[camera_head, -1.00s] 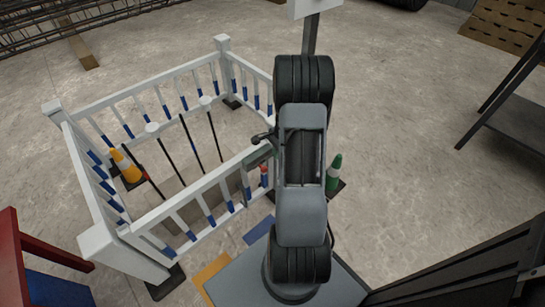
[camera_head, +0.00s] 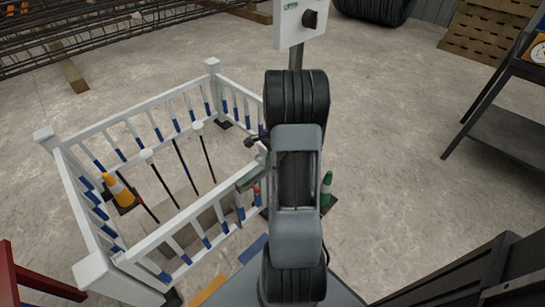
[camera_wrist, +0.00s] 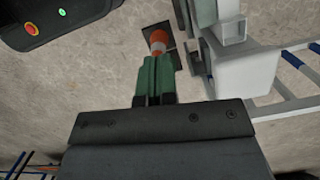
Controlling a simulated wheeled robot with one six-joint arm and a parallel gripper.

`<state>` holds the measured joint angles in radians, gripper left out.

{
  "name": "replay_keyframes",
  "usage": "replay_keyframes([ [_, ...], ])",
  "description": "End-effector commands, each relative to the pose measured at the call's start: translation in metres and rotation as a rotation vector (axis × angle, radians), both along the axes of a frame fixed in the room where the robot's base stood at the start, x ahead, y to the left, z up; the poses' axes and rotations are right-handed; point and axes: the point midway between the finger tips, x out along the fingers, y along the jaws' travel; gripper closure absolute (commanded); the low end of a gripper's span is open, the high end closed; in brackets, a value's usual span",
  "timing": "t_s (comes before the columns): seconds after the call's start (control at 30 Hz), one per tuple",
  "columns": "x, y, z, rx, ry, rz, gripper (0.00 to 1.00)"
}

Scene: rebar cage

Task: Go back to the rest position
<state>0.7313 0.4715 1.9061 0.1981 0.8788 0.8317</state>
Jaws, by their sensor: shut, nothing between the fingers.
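My gripper (camera_wrist: 157,68) shows in the wrist view as two green fingers pressed together, shut and empty. An orange-and-white cone (camera_wrist: 158,38) on a dark base is on the floor beyond the fingertips, apart from them as far as I can tell. In the head view my arm stands upright and folded right of the white fence, and I cannot make out the gripper there.
A white fence (camera_head: 180,222) with blue-banded bars encloses an orange cone (camera_head: 117,188) and dark poles. A green cone (camera_head: 326,188) stands right of my arm. A white control box (camera_head: 300,22) on a post rises behind it. A dark table (camera_head: 505,130) stands right. Open floor lies between.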

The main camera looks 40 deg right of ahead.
Motion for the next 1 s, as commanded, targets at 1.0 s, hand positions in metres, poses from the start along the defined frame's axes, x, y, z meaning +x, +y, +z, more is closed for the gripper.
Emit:
replay_keyframes([
  [1.0, -0.035, 0.209, 0.353, -0.293, -0.275, 1.212, 1.00],
])
